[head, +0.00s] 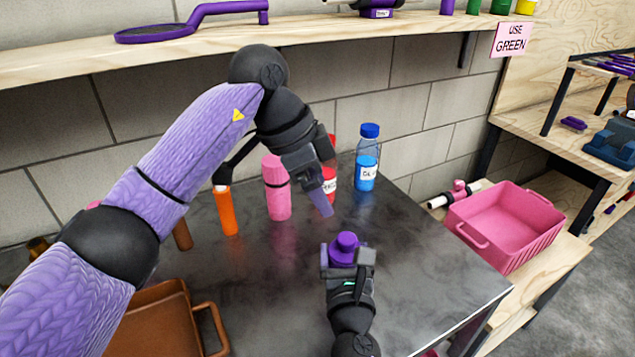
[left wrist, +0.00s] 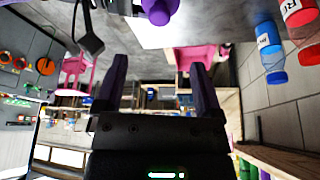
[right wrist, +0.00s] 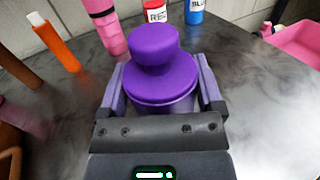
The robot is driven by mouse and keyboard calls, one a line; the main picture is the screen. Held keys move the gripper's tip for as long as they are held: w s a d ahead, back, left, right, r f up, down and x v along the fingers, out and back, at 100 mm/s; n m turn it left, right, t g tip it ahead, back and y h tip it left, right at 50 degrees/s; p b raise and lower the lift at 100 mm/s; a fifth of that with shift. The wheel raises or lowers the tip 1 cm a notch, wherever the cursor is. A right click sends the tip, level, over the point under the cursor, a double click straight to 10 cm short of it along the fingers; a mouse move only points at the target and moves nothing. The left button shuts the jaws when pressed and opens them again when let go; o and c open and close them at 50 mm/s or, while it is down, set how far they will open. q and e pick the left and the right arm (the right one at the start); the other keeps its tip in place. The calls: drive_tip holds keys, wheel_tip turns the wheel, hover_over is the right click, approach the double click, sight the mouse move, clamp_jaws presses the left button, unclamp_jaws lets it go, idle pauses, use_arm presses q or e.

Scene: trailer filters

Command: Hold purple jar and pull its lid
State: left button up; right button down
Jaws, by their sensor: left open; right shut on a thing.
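The purple jar (right wrist: 165,97) stands on the dark table with its purple knobbed lid (right wrist: 155,50) on top. My right gripper (head: 347,258) is shut on the jar's body from the front, one finger on each side. The lid also shows in the head view (head: 344,245) and at the top of the left wrist view (left wrist: 158,10). My left gripper (head: 322,200) is open and empty, above the table, behind the jar and a little to its left in the head view. Its two purple fingers are spread in the left wrist view (left wrist: 155,88).
Behind the jar stand an orange tube (head: 227,210), a pink bottle (head: 276,190), a red bottle (head: 329,180) and a blue bottle (head: 367,160). A brown bin (head: 150,325) is at front left. A pink crate (head: 505,230) is at right. A wooden shelf (head: 200,50) hangs above.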

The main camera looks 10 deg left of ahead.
sight(346, 237)
use_arm(q)
drive_tip(key=x, duration=1.1)
drive_tip(key=shift+d+f, duration=0.25)
drive_tip(key=shift+f, duration=0.05)
clamp_jaws()
drive_tip(key=shift+r, duration=0.1)
drive_tip(key=shift+r, duration=1.05)
drive_tip(key=shift+r, duration=2)
use_arm(e)
unclamp_jaws()
